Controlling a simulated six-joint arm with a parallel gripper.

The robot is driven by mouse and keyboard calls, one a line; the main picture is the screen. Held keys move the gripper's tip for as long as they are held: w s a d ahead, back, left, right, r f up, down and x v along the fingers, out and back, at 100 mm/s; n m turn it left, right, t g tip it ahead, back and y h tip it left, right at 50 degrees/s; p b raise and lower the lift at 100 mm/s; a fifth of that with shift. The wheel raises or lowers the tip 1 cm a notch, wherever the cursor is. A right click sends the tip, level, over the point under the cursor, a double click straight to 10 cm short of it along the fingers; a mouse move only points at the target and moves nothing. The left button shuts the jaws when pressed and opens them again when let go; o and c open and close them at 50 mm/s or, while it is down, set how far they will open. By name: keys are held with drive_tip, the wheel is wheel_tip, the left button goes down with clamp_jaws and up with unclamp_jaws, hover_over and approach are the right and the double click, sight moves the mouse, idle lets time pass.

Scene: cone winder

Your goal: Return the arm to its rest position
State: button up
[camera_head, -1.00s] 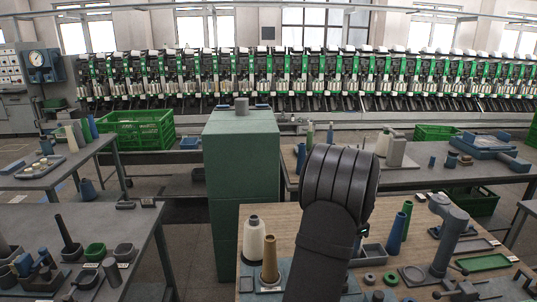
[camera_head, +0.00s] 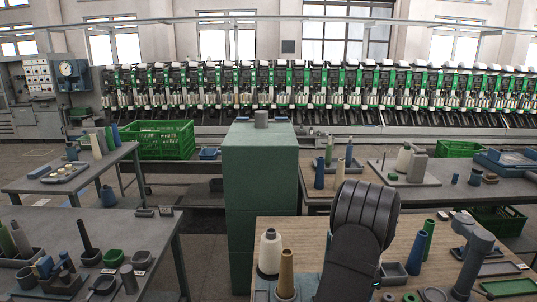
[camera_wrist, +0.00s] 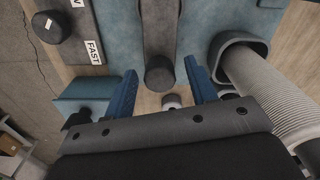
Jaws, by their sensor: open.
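My gripper (camera_wrist: 161,88) shows in the wrist view as two blue fingers set wide apart, with nothing held between them. A dark round-ended grey part (camera_wrist: 160,74) lies in view between and beyond the fingertips; I cannot tell its distance. In the head view my dark arm (camera_head: 365,215) rises over the wooden-topped bench (camera_head: 312,232), and the gripper itself is hidden there. A white yarn cone (camera_head: 269,253) and a tan cone (camera_head: 286,272) stand upright on that bench, left of my arm.
A tall green cabinet (camera_head: 260,185) stands left of the wooden bench. In the wrist view, a ribbed grey tube (camera_wrist: 268,98) runs close on the right, and a dark knob (camera_wrist: 51,27) sits upper left.

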drive_tip(key=shift+r, duration=0.1)
wheel_tip(320, 180, up, 17)
wheel_tip(320, 180, down, 17)
drive_tip(key=shift+a+f, duration=0.1)
drive_tip(key=d, duration=0.5)
wheel_tip(320, 180, up, 18)
drive_tip(key=w+a+f+m+g+h, duration=0.1)
drive_tip(key=w+a+f+m+h, duration=0.2)
drive_tip(key=a+f, duration=0.8)
drive_tip(key=shift+w+a, duration=0.3)
drive_tip(key=shift+w, duration=0.55)
